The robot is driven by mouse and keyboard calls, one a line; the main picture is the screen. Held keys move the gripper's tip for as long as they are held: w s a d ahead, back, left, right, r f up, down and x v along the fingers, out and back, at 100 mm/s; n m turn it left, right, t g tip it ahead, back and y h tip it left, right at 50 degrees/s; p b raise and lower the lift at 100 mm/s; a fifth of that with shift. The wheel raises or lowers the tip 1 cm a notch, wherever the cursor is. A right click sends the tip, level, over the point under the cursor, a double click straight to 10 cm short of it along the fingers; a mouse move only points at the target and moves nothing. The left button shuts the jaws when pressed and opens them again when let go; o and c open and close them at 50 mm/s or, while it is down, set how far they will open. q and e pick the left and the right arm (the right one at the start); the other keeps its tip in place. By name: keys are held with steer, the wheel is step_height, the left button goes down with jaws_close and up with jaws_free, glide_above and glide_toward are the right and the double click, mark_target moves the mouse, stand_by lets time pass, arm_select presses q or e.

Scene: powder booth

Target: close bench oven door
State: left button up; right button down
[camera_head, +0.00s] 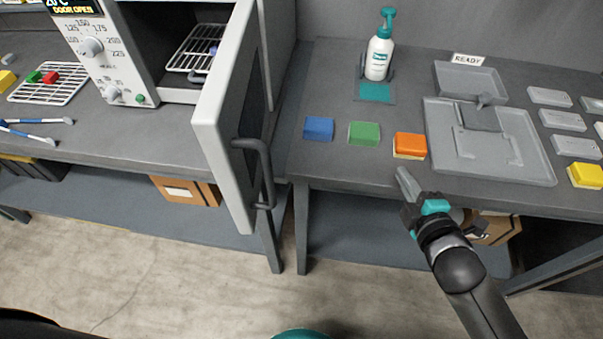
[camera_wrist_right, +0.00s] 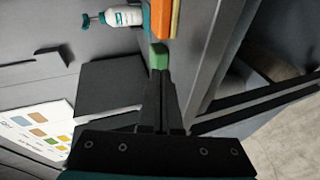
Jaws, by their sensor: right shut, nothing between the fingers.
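The bench oven (camera_head: 120,60) stands on the left bench with its control panel facing front. Its door (camera_head: 222,110) is swung wide open and sticks out past the bench's front edge. The dark door handle (camera_head: 262,165) is on the door's right-hand face. A wire rack (camera_head: 197,48) shows inside the oven. My right gripper (camera_head: 404,180) is shut and empty by the front edge of the right bench, just below the orange block, well to the right of the handle. Its shut fingers (camera_wrist_right: 160,100) also show in the right wrist view. My left gripper is not in view.
Blue (camera_head: 318,128), green (camera_head: 364,133) and orange (camera_head: 409,145) blocks lie along the right bench. Open floor (camera_head: 190,270) lies before the benches.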

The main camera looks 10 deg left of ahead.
steer(key=s+a+r+n+g+y+p, duration=0.1)
steer(key=a+r+n+y, duration=0.3)
steer(key=n, duration=0.5)
steer(key=s+a+r+n+g+y, duration=0.1)
steer(key=a+r+n+y, duration=0.1)
steer(key=r+n+y, duration=0.45)
steer(key=s+n+g+y+p, duration=0.1)
steer(key=s+n+g+y, duration=0.1)
steer(key=s+n+g, duration=0.5)
steer(key=s+n+g+y, duration=0.2)
steer(key=n+g, duration=0.1)
steer(key=n, duration=0.8)
steer(key=w+a+p, duration=0.1)
steer(key=a+p, duration=0.3)
steer(key=a, duration=1)
steer(key=shift+a+f, duration=0.2)
steer(key=shift+f, duration=0.1)
